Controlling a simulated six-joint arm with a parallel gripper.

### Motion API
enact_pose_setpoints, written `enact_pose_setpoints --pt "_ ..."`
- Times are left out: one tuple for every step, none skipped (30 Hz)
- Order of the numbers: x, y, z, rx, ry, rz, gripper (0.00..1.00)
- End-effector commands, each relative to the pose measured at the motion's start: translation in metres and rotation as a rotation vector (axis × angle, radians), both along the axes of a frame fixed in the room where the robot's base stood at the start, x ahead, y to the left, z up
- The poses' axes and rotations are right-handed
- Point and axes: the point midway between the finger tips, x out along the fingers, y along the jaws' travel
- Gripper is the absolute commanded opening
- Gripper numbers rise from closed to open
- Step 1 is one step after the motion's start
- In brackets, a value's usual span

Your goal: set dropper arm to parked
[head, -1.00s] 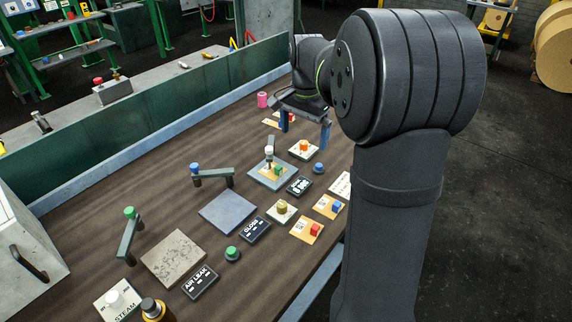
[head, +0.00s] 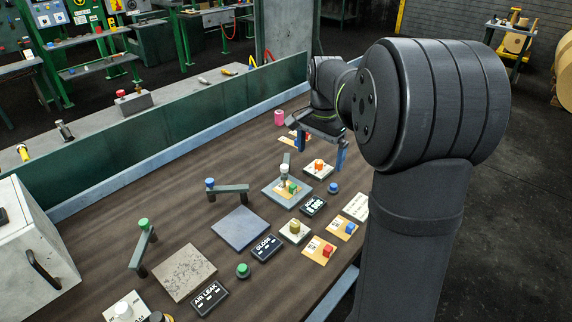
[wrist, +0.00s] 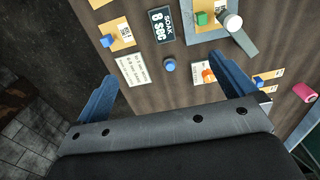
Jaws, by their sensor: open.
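Three grey swing arms stand on the brown bench, each with a coloured knob; none is labelled as the dropper arm. The white-knobbed arm (head: 284,169) stands over a blue-grey plate (head: 271,194) bearing a card and a green block (head: 292,187). It also shows at top right in the wrist view (wrist: 242,38). The blue-knobbed arm (head: 230,188) is beside a bare blue-grey tile (head: 238,228). The green-knobbed arm (head: 142,250) is beside a speckled stone tile (head: 184,272). My gripper (head: 320,150) is open and empty, beyond and right of the white-knobbed arm, fingers apart in the wrist view (wrist: 163,72).
Near the gripper are an orange-knobbed block (head: 319,167), a blue button (head: 333,188) and the SOAK display (head: 313,207). Cards with blocks (head: 320,249) line the right edge. A green wall (head: 180,117) bounds the left; a grey box (head: 30,240) stands front left.

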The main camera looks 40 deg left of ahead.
Motion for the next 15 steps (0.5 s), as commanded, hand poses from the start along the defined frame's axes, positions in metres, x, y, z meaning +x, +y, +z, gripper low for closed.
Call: enact_pose_setpoints --pt "0.000 0.000 0.000 0.000 0.000 0.000 1.00" --pt "0.000 0.000 0.000 0.000 0.000 0.000 1.00" --pt "0.000 0.000 0.000 0.000 0.000 0.000 1.00" --pt "0.000 0.000 0.000 0.000 0.000 0.000 1.00" --pt "0.000 0.000 0.000 0.000 0.000 0.000 1.00" --pt "0.000 0.000 0.000 0.000 0.000 0.000 1.00" --pt "0.000 0.000 0.000 0.000 0.000 0.000 0.96" --pt "0.000 0.001 0.000 0.000 0.000 0.001 0.90" --pt "0.001 0.003 0.001 0.000 0.000 0.007 0.82" --pt "0.001 0.005 0.003 0.000 0.000 0.015 0.76" --pt "0.002 0.010 0.005 0.001 -0.001 0.026 0.71" --pt "0.003 0.018 0.009 0.001 -0.001 0.048 0.63" --pt "0.005 0.025 0.013 0.001 -0.001 0.069 0.57" --pt "0.006 0.034 0.017 0.002 -0.002 0.092 0.51" --pt "0.007 0.046 0.023 0.001 -0.001 0.129 0.45"
